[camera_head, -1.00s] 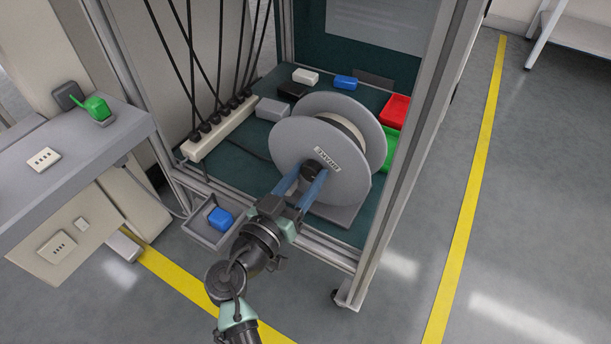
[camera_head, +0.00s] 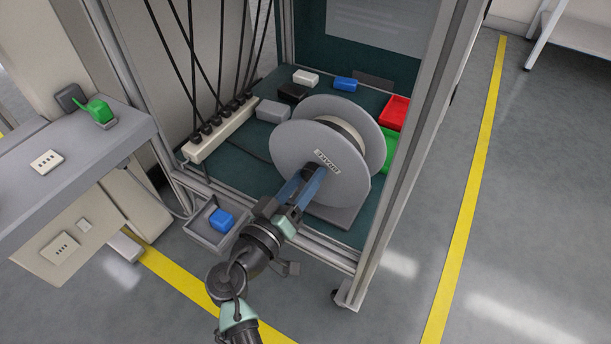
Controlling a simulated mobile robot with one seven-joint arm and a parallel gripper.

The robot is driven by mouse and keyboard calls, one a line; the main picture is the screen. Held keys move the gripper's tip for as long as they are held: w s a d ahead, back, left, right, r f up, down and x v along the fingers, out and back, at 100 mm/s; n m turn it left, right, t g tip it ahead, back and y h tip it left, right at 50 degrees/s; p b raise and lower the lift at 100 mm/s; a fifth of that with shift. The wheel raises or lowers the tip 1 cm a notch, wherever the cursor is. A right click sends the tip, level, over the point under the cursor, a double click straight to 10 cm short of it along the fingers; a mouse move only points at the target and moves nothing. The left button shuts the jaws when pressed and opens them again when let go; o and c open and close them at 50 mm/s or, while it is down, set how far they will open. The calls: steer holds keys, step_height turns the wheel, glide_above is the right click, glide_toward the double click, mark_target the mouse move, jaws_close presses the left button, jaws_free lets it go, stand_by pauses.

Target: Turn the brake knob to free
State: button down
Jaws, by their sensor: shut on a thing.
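A large grey reel (camera_head: 292,150) stands on the green shelf of the trolley. A label (camera_head: 327,161) reading "BRAKE" is on its near face. The brake knob sits at the middle of that face, just below the label, and is mostly hidden by my gripper. My gripper (camera_head: 306,178) reaches in from the lower left with its blue fingers at the knob, shut on it. The gripper looks rolled about its own axis. The knob's exact angle cannot be made out.
The trolley's front right post (camera_head: 408,150) and its lower front rail (camera_head: 325,254) stand close to my arm. A small grey tray (camera_head: 199,229) with a blue block (camera_head: 221,220) hangs at the front left. A power strip (camera_head: 220,132), small boxes and a red bin (camera_head: 395,111) are on the shelf.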

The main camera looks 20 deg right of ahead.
steer(key=n+p, duration=0.1)
steer(key=n, duration=0.2)
steer(key=shift+n, duration=0.4)
steer(key=n+p, duration=0.2)
steer(key=n, duration=0.1)
steer(key=shift+n, duration=0.3)
steer(key=n+p, duration=0.1)
steer(key=n, duration=0.2)
steer(key=shift+f+n+p, duration=0.2)
steer(key=shift+n+p, duration=0.6)
steer(key=shift+n, duration=0.6)
steer(key=shift+a, duration=0.1)
steer(key=shift+c, duration=1.5)
jaws_free()
steer(key=p+v, duration=0.4)
steer(key=v, duration=0.9)
